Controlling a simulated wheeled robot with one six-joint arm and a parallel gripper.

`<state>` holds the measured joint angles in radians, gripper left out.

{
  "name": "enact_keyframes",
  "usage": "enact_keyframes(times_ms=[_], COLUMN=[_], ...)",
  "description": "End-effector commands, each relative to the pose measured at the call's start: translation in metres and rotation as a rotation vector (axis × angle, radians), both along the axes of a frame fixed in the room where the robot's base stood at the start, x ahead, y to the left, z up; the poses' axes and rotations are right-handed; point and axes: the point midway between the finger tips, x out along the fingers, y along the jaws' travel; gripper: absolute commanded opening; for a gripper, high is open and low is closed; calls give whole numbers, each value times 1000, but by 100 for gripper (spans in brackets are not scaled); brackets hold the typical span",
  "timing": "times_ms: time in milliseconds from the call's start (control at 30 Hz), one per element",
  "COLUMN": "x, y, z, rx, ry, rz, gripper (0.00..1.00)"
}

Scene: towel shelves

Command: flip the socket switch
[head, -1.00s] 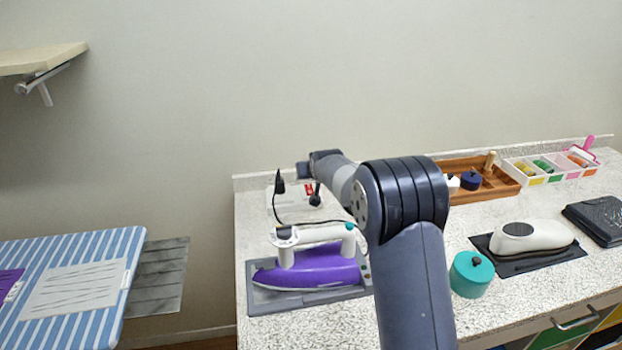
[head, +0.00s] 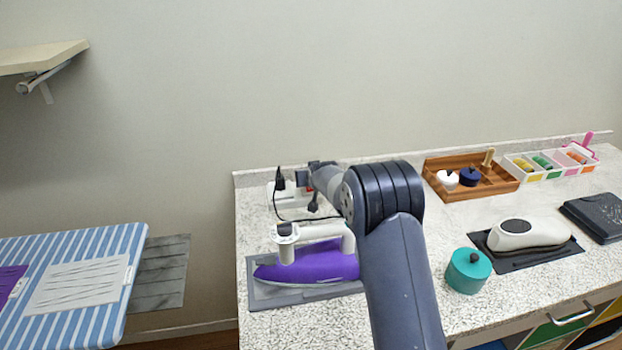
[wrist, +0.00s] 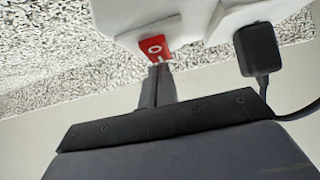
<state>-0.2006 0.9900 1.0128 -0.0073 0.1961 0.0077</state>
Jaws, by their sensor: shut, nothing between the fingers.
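A white socket block (wrist: 150,12) fills the top of the wrist view; in the head view it stands at the back left of the counter (head: 272,208), partly hidden by my arm. Its red switch (wrist: 155,48) with a white mark shows in the wrist view, and a bit of red shows in the head view (head: 310,189). A black plug (wrist: 258,50) sits in the socket to the right of the switch. My gripper (wrist: 158,70) is shut and empty, its fingertips at the lower edge of the red switch; whether they touch it I cannot tell.
A purple iron (head: 310,262) with a white handle rests on a grey pad in front of the socket. A black cord loops beside the socket. A teal pot (head: 468,272), a wooden tray (head: 505,183) and a white device (head: 525,234) lie to the right.

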Motion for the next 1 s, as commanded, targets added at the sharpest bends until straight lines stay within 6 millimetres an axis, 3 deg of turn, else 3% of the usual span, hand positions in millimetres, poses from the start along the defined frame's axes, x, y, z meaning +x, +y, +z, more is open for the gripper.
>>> enact_keyframes(times_ms=[100,1000], x=[3,-13], y=[1,-3], z=[-11,-7], rx=[1,0], ry=[-2,4], rz=[1,1], gripper=[0,0])
